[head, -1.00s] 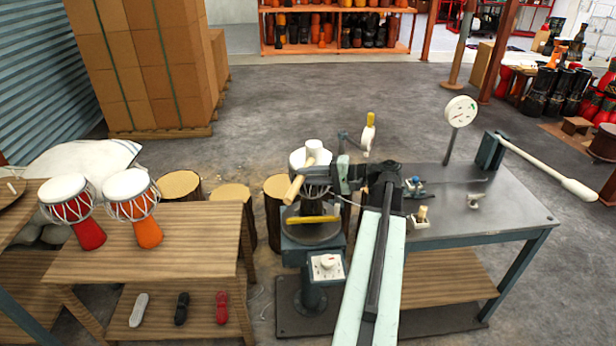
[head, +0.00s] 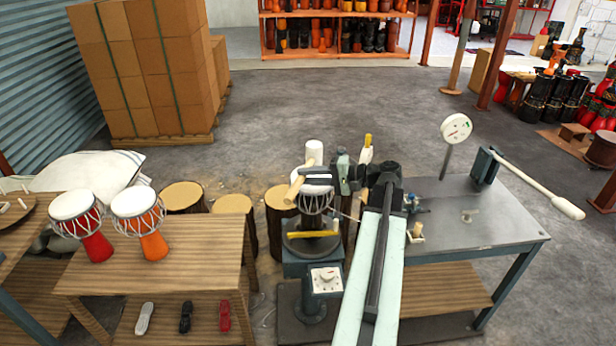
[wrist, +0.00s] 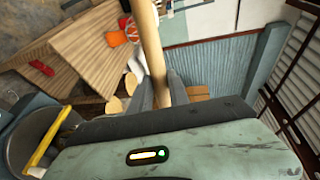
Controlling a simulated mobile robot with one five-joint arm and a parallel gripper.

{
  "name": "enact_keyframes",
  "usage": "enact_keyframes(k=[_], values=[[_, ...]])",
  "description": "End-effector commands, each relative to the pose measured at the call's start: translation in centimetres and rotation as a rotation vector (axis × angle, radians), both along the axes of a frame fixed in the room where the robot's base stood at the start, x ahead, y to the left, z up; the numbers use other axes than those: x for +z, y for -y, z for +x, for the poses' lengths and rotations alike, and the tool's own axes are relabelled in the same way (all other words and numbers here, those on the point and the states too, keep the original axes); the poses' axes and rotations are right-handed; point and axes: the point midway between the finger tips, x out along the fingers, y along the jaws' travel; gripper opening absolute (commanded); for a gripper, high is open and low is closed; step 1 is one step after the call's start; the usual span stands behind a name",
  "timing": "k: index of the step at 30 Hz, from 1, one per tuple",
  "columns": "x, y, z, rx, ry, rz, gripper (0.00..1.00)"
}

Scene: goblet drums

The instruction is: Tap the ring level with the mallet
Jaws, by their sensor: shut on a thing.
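The mallet has a white head (head: 314,153) and a pale wooden handle (head: 295,189). My gripper (wrist: 163,93) is shut on the handle, which runs between its fingers in the wrist view (wrist: 151,45). My arm and the mallet partly hide the drum's top. I cannot tell the ring's tilt or whether the mallet touches it.
A metal bench (head: 480,233) with a dial gauge (head: 456,128) and a long-handled lever (head: 535,187) stands at right. A wooden table (head: 180,252) with two drums stands at left. Log stumps (head: 233,206) stand between. Open floor lies behind.

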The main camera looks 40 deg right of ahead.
Motion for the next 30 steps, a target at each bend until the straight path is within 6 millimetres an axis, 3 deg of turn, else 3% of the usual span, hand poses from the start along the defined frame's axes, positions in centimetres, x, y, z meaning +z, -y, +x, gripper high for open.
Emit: enact_keyframes(k=[5, 15, 30], values=[[0.6, 0.0, 0.0, 0.0, 0.002, 0.0, 0.0], [4.3, 0.0, 0.0, 0.0, 0.002, 0.0, 0.0], [4.0, 0.0, 0.0, 0.0, 0.002, 0.0, 0.0]])
